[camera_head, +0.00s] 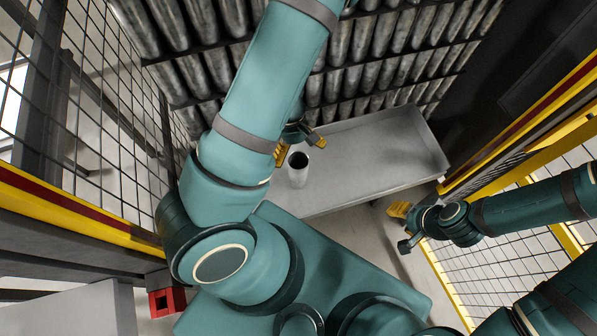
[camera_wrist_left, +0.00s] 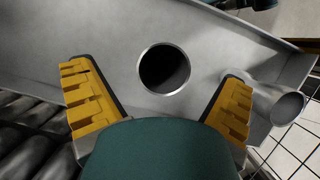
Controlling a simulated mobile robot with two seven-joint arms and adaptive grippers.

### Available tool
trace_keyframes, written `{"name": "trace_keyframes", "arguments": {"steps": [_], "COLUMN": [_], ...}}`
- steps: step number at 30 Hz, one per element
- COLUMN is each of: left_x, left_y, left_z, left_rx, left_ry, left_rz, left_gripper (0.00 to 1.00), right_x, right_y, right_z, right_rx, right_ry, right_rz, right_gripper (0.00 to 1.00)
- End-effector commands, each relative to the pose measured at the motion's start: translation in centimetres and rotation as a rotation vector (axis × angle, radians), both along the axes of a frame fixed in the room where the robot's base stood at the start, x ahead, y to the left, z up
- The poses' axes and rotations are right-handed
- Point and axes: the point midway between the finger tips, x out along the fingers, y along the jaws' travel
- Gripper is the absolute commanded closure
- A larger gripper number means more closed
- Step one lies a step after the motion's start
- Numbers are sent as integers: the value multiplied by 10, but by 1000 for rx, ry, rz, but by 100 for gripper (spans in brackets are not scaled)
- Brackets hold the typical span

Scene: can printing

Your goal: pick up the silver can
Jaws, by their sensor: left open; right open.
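The silver can (camera_head: 298,175) stands upright on the grey metal table, its dark open top facing up. In the left wrist view I look nearly straight down on its round rim (camera_wrist_left: 164,94). My left gripper (camera_head: 299,148) is open just above and behind the can in the head view. In the left wrist view its yellow fingers (camera_wrist_left: 157,72) are spread wide, one each side of the can's opening, and no contact shows. My right gripper (camera_head: 402,228) is open and empty, to the right of the can, near the table's front right corner.
The grey table (camera_head: 375,150) is otherwise clear. Racks of metal cylinders (camera_head: 365,40) stand behind it. Mesh fencing (camera_head: 105,85) is on the left, with yellow-framed fencing (camera_head: 500,250) on the right. A grey cylinder (camera_wrist_left: 278,106) shows by the table edge in the left wrist view.

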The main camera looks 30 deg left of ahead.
Motion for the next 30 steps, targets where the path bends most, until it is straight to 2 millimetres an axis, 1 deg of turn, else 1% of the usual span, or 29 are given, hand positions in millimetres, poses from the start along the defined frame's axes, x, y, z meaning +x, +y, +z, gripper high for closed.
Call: {"name": "trace_keyframes", "arguments": {"steps": [5,9,13,17,23,24,26,27,30], "left_x": [-3,-8,-11,-12,-12,-12,-12,-12,-12], "left_y": [-2,-2,-7,-10,-10,-10,-10,-10,-10], "left_z": [-12,-34,-48,-54,-53,-53,-53,-53,-53], "left_rx": [0,1,0,0,0,0,0,0,0], "left_ry": [2,4,2,0,0,-1,-1,-1,-1], "left_rz": [0,0,-1,0,0,0,0,0,0], "left_gripper": [2,2,2,2,2,9,29,36,44], "right_x": [-1,-1,1,1,2,2,2,2,2], "right_y": [0,0,0,0,0,0,0,0,0], "right_z": [-6,-16,-23,-24,-23,-23,-23,-23,-23], "right_rx": [0,1,-1,-1,-1,-1,-1,-1,-1], "right_ry": [2,1,-2,-4,-4,-5,-5,-5,-5], "right_rz": [2,3,2,2,2,1,1,1,1], "right_gripper": [53,53,53,53,53,53,53,53,53]}}
